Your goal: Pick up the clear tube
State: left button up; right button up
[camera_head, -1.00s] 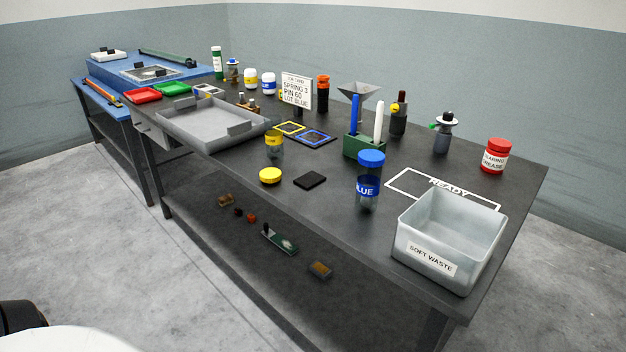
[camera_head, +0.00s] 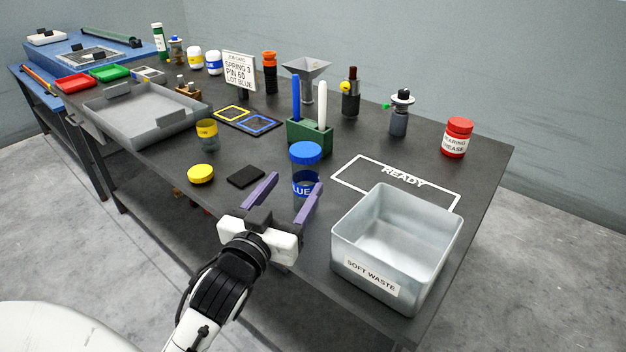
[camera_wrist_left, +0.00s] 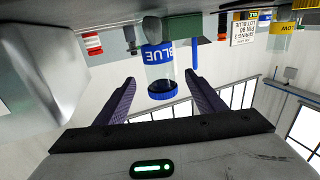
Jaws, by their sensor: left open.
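A clear tube with a blue lid and a BLUE label (camera_head: 304,171) stands upright on the dark bench, left of the READY outline. It shows upside down in the left wrist view (camera_wrist_left: 160,72), in line with the gap between the fingers. A second clear tube with a yellow label (camera_head: 207,137) stands farther left, without a lid. My left gripper (camera_head: 296,181) is open and empty, its purple fingers pointing at the blue-lidded tube from the bench's front side. The right finger overlaps the tube's lower part in the head view; contact is not visible.
The soft waste bin (camera_head: 372,273) stands close on the right. A yellow lid (camera_head: 201,173) and a black pad (camera_head: 246,176) lie left of the gripper. A green holder (camera_head: 310,134) with blue and white sticks stands just behind the tube.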

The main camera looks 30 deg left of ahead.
aim_at(300, 177)
pick_arm(q)
jog(key=shift+x, duration=1.2)
jog(key=x, duration=0.4)
jog(key=shift+w+p, duration=0.2)
jog(key=shift+p, duration=0.2)
jog(key=shift+w+a, duration=0.1)
jog(key=shift+w, duration=0.25)
pick_arm(e)
jog(key=shift+s+d, duration=0.1)
jog(key=shift+s, duration=0.65)
pick_arm(q)
jog(key=shift+c, duration=0.2)
jog(key=c, duration=1.1)
pick_arm(e)
jog(key=shift+f, duration=0.1)
